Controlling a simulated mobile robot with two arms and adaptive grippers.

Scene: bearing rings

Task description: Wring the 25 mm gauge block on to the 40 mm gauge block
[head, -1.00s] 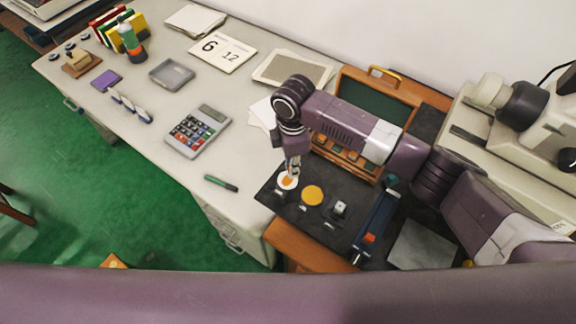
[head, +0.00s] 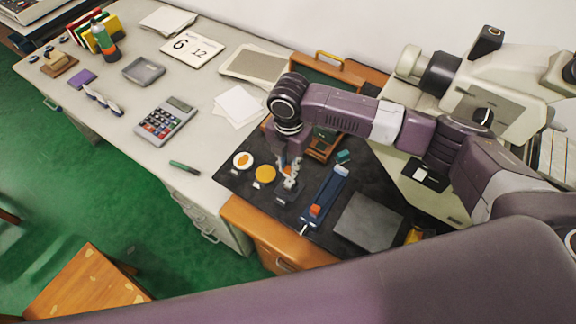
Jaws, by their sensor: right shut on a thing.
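My right gripper (head: 289,174) points down over the dark mat (head: 225,178) and is shut on a small metal piece, apparently a gauge block; its size mark is too small to read. A second small metal block (head: 287,186) shows right below the fingertips, on the mat beside the orange-yellow disc. The fingers partly hide both, and I cannot tell whether they touch. My left gripper is not in view.
A white dish with an orange centre (head: 243,160) and an orange-yellow disc (head: 265,173) lie left of the gripper. A blue bar tool (head: 326,196) and a grey plate (head: 368,221) lie right. The wooden case (head: 322,146) stands behind; a microscope (head: 470,75) stands back right.

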